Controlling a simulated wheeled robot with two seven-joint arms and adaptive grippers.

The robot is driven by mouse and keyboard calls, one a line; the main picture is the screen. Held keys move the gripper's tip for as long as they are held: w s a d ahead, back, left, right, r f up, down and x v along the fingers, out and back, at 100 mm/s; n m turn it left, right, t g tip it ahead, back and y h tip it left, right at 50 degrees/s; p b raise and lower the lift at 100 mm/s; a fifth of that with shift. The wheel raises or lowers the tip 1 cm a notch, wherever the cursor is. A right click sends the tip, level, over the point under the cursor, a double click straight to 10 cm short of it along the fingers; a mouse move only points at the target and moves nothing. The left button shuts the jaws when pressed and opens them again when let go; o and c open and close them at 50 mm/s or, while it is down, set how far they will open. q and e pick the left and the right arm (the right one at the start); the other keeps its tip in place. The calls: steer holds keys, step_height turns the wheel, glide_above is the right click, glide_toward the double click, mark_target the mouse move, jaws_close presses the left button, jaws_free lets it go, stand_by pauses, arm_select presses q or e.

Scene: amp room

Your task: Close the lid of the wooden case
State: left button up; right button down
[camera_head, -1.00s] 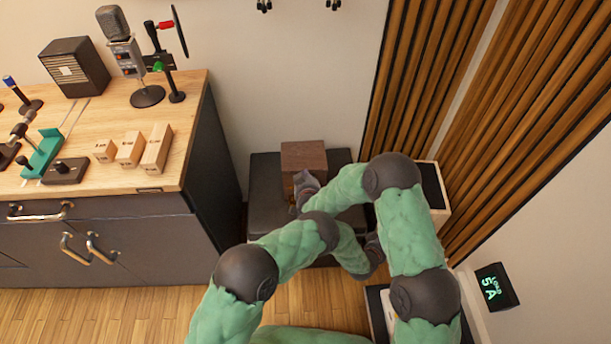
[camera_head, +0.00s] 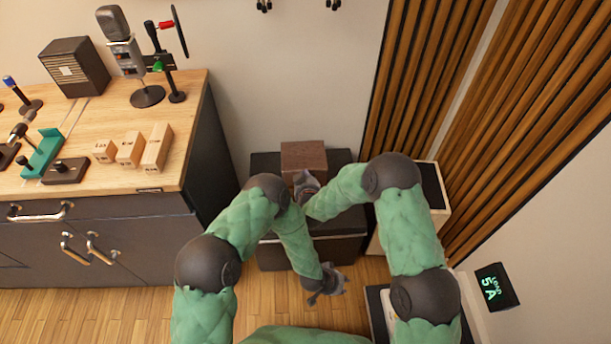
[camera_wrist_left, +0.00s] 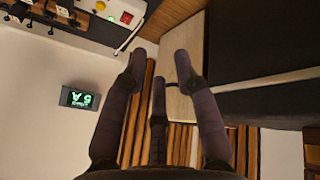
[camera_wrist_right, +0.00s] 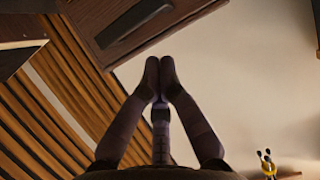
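The wooden case (camera_head: 304,156) is a brown box on a dark bench (camera_head: 264,168) against the back wall. In the right wrist view, a brown wooden panel with a dark inset strip (camera_wrist_right: 140,28) lies just beyond the fingertips. I cannot tell how far its lid stands open. My right gripper (camera_head: 306,186) is at the front of the case and covers part of it. Its fingertips (camera_wrist_right: 159,66) are together with nothing seen between them; contact with the case is unclear. My left gripper (camera_head: 326,284) is in front of the bench, with fingers apart (camera_wrist_left: 160,56) and empty.
A wood-topped cabinet (camera_head: 195,120) with a microphone (camera_head: 122,50) and small blocks stands left. A pale box with a dark top (camera_head: 433,185) is right of the bench, by slatted wall panels (camera_head: 530,110). A lit sign (camera_head: 495,287) is at right.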

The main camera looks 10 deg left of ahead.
arm_select(q)
steer(key=s+a+r+n+g, duration=0.1)
steer(key=s+a+r+n, duration=0.1)
steer(key=a, duration=0.4)
steer(key=s+a+r+n, duration=0.2)
steer(key=s+a+r, duration=0.1)
steer(key=a+r, duration=0.1)
steer(key=s+a+r+n+g+y, duration=0.1)
steer(key=s+a+r+n, duration=0.1)
steer(key=a, duration=0.5)
steer(key=shift+s+a+r+g, duration=0.3)
steer(key=shift+s+a+r, duration=0.05)
steer(key=shift+s+r, duration=0.4)
arm_select(e)
steer(key=shift+s+f, duration=0.3)
steer(key=shift+f, duration=0.15)
arm_select(q)
steer(key=shift+w, duration=0.1)
arm_select(e)
steer(key=v, duration=1.2)
